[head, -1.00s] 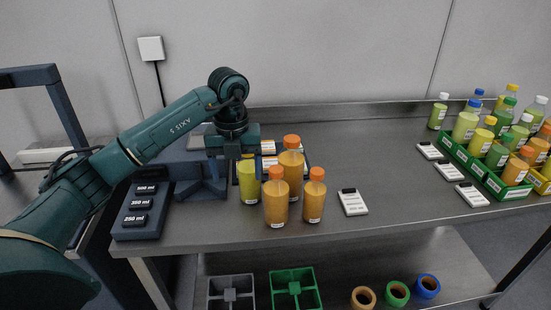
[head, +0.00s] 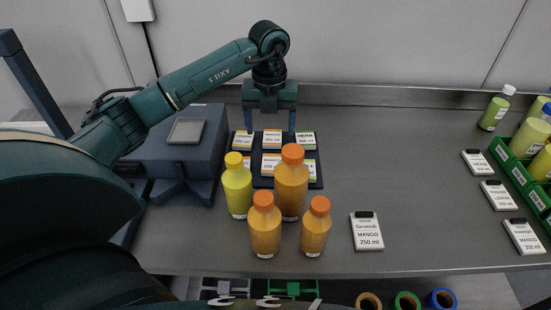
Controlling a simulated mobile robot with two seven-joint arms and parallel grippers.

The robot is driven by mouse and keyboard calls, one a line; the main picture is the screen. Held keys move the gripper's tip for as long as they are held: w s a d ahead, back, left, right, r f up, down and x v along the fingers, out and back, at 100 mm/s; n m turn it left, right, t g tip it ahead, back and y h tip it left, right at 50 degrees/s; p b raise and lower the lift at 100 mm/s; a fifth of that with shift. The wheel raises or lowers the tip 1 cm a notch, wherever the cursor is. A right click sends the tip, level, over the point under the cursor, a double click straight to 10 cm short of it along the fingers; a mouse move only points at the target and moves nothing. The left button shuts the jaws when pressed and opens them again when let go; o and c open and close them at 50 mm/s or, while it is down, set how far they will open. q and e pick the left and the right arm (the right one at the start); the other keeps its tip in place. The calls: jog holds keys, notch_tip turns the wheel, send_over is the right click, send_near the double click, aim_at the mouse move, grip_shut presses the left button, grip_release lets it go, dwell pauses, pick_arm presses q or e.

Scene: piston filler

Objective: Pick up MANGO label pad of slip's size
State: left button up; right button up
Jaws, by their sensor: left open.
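The slip (head: 367,231) lies on the steel table at front right of center and reads MANGO 250 ml. Label pads lie in rows on a dark tray (head: 262,182) behind the bottles. The back row has a left pad (head: 243,140), an orange-edged middle pad (head: 272,137) and a green-edged HERB pad (head: 305,141). In the front row, an orange-edged pad (head: 270,164) is in the middle; its neighbors are partly hidden by bottles. Most print is too small to read. My left gripper (head: 270,124) is open and empty, fingers down, around the back middle pad in the picture; its height is unclear.
A yellow bottle (head: 237,187), a tall orange bottle (head: 291,185) and two smaller orange bottles (head: 265,228) (head: 315,228) stand before the tray. A dark device (head: 185,133) stands left. Several slips and a green crate (head: 530,183) are right. The middle right table is clear.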

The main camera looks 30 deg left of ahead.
pick_arm(q)
send_over(272, 159)
jog(key=f, duration=0.5)
jog(key=shift+s, duration=0.35)
jog(key=shift+w+f+p, duration=0.15)
jog(key=shift+f+p, duration=0.25)
jog(key=shift+f, duration=1)
jog(key=shift+w+f+p, duration=0.15)
jog(key=shift+f+p, duration=0.25)
jog(key=shift+f, duration=0.95)
jog(key=shift+c, duration=0.3)
jog(key=shift+r, duration=0.1)
jog(key=c, duration=1)
